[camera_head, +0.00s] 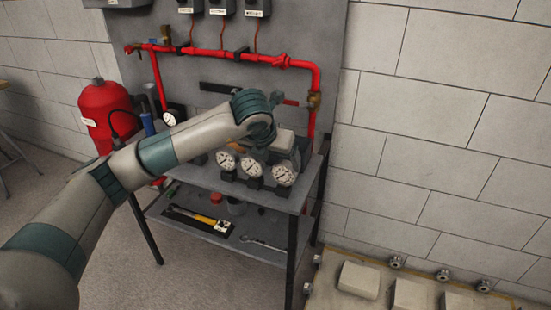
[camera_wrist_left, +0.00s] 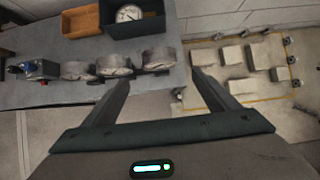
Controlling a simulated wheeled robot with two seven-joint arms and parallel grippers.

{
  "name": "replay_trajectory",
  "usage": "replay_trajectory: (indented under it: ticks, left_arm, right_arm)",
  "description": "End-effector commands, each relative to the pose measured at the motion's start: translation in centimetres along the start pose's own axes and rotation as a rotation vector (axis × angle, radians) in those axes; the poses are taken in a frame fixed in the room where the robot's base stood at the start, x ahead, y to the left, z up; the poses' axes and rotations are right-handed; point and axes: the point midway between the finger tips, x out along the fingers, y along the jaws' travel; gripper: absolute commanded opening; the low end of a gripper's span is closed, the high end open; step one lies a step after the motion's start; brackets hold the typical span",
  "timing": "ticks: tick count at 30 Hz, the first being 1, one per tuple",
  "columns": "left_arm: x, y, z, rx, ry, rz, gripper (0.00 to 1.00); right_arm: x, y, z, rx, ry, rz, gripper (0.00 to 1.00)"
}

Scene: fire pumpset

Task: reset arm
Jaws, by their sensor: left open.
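My left arm (camera_head: 170,152) comes in from the left of the head view and reaches over the grey workbench (camera_head: 292,203). In the left wrist view my left gripper (camera_wrist_left: 162,82) is open, with its two dark fingers apart and nothing between them. The fingers lie by the bench edge, just short of a row of gauges (camera_wrist_left: 112,66). In the head view the arm's wrist hides part of the bench top, and the fingers cannot be made out clearly. My right gripper is not in view.
Red pipework (camera_head: 225,54) runs along the back panel. A red tank (camera_head: 104,112) stands left of the bench. Tools (camera_head: 200,220) lie on the lower shelf. A floor platform with pale blocks (camera_head: 358,280) is at lower right. A brown box (camera_wrist_left: 80,22) sits on the bench.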

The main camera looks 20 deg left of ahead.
Motion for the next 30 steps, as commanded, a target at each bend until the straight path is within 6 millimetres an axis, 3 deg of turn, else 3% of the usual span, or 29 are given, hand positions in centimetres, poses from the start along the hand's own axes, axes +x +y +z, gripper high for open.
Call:
replay_trajectory:
  ticks: [22, 26, 30]
  left_arm:
    - [0.4, -0.5, -0.4, 0.002, 0.012, -0.020, 0.81]
    - [1.6, -2.5, -1.9, 0.005, 0.059, -0.097, 0.81]
    - [3.8, -6.8, -5.0, -0.006, 0.154, -0.275, 0.81]
  right_arm:
    - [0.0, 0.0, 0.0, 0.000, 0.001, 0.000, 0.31]
    - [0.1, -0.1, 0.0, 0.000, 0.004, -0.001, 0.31]
    - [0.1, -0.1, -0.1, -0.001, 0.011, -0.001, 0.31]
